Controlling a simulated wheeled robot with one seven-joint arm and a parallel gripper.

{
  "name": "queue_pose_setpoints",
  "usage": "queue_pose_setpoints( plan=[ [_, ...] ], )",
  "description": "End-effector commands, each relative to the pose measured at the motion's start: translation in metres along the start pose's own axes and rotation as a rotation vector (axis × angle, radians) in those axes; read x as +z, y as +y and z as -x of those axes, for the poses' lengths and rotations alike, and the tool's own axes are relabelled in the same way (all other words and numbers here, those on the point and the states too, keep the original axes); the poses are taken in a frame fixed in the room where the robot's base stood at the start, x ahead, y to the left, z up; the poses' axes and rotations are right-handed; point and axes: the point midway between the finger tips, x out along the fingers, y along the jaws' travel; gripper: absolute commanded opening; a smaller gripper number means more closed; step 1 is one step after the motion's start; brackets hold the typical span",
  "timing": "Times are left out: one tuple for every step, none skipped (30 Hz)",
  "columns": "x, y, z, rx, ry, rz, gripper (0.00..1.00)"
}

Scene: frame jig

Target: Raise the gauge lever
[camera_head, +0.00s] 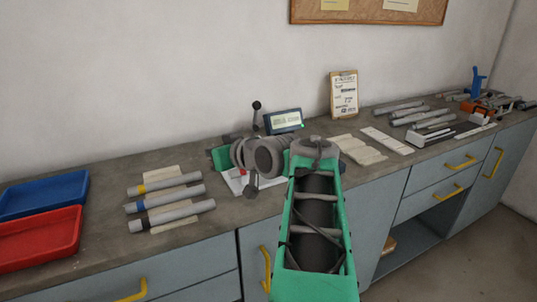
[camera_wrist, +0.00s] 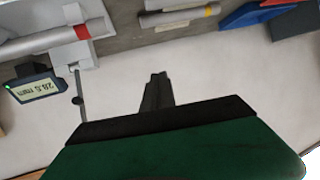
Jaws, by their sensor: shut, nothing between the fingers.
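The gauge has a dark display (camera_head: 283,121) with a small green light. Its display in the wrist view (camera_wrist: 38,89) appears upside down and reads 28.5 mm. The gauge lever is a thin rod with a black knob (camera_head: 256,105). It stands about upright, left of the display. The lever knob in the wrist view (camera_wrist: 78,100) is left of my gripper and apart from it. My gripper (camera_wrist: 158,77) is shut and empty, with the pale wall behind it. In the head view, my arm hides the fingers and much of the jig. A grey tube with a red band (camera_wrist: 82,32) lies at the jig.
Several banded tubes (camera_head: 165,205) lie on the counter to the left. A blue tray (camera_head: 42,194) and a red tray (camera_head: 38,238) are at the far left. A clipboard (camera_head: 344,95) stands against the wall. More tubes and tools lie along the right of the counter.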

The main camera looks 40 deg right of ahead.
Motion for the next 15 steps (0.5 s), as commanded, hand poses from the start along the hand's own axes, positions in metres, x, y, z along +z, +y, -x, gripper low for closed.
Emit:
queue_pose_setpoints(
  plan=[
    [0.027, 0.048, 0.001, 0.038, 0.114, 0.0, 0.0],
    [0.026, 0.069, 0.011, 0.049, 0.182, 0.007, 0.0],
    [0.024, 0.092, 0.027, 0.064, 0.269, 0.02, 0.0],
    [0.025, 0.107, 0.041, 0.073, 0.328, 0.03, 0.0],
    [0.025, 0.12, 0.055, 0.082, 0.382, 0.04, 0.0],
    [0.026, 0.134, 0.074, 0.093, 0.444, 0.051, 0.0],
    [0.026, 0.142, 0.087, 0.1, 0.484, 0.061, 0.0],
    [0.026, 0.147, 0.099, 0.104, 0.518, 0.069, 0.0],
    [0.026, 0.153, 0.113, 0.11, 0.553, 0.078, 0.0],
    [0.026, 0.155, 0.12, 0.111, 0.571, 0.083, 0.0],
    [0.025, 0.157, 0.126, 0.113, 0.586, 0.087, 0.0],
    [0.022, 0.158, 0.131, 0.113, 0.598, 0.089, 0.0],
    [0.019, 0.159, 0.133, 0.113, 0.603, 0.089, 0.0],
    [0.017, 0.159, 0.134, 0.112, 0.606, 0.089, 0.0],
    [0.013, 0.159, 0.134, 0.11, 0.606, 0.088, 0.0]
  ],
)
